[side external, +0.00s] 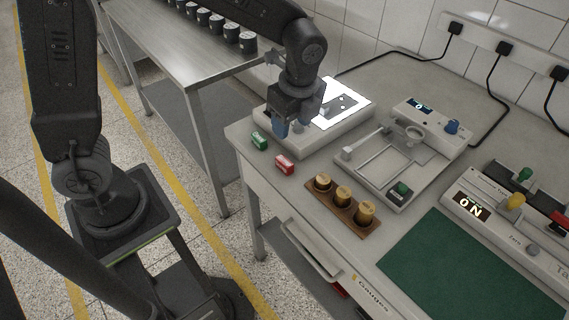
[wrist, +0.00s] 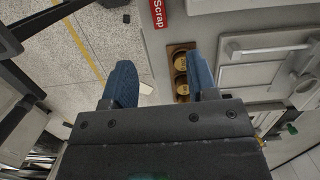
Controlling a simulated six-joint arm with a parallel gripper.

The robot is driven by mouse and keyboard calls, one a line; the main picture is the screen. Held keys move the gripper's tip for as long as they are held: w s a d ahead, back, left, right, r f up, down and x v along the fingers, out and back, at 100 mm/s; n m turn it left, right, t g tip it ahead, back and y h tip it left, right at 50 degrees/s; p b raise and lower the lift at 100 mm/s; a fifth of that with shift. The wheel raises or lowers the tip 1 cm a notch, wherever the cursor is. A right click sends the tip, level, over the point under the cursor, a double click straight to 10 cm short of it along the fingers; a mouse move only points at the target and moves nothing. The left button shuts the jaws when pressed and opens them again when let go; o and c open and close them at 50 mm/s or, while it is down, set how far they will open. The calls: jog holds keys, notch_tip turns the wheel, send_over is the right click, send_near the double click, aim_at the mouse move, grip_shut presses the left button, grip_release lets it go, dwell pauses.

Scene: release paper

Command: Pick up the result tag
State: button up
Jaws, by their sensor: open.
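Two small tags lie on the bench near its left edge: a green one (side external: 259,141) and a red one (side external: 284,165). The red tag also shows at the top of the wrist view (wrist: 158,14), where it reads "Scrap". The green tag's lettering is too small to read, and I cannot tell which one is the result tag. My gripper (side external: 282,130) is above the bench beside the lit panel, close to both tags. Its blue fingers are apart and empty in the wrist view (wrist: 161,64). The green tag is out of the wrist view.
A lit panel (side external: 358,97) stands behind my gripper.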

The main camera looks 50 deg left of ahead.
aim_at(285, 161)
jog(key=f, duration=0.4)
jog(key=a+f, duration=0.1)
jog(key=f, duration=0.4)
jog(key=a+f, duration=0.1)
jog(key=f, duration=0.3)
jog(key=shift+s+f, duration=0.1)
jog(key=shift+f, duration=0.1)
grip_shut()
